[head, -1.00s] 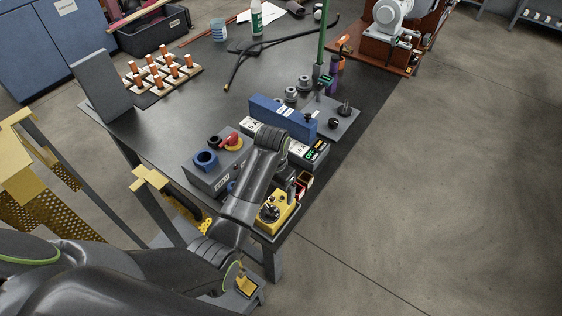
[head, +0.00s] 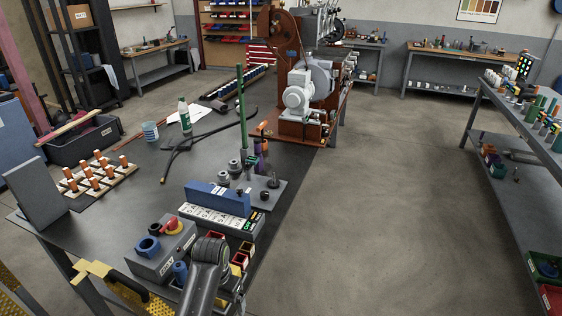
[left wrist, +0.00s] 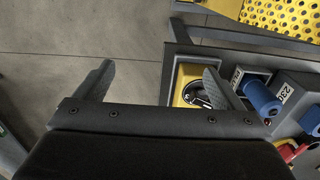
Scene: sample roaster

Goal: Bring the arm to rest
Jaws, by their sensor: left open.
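My left arm (head: 205,275) shows at the bottom of the head view, its dark joint over the near end of the black table (head: 120,172). The left gripper's fingers do not show clearly there. My right gripper is in neither view.
Close to the arm are a grey control box (head: 150,262) with a red button, a labelled strip (head: 207,220) and small red bins (head: 240,260). A green rod (head: 242,110) stands upright farther back. A roaster (head: 298,95) stands behind. Floor to the right (head: 390,220) is clear.

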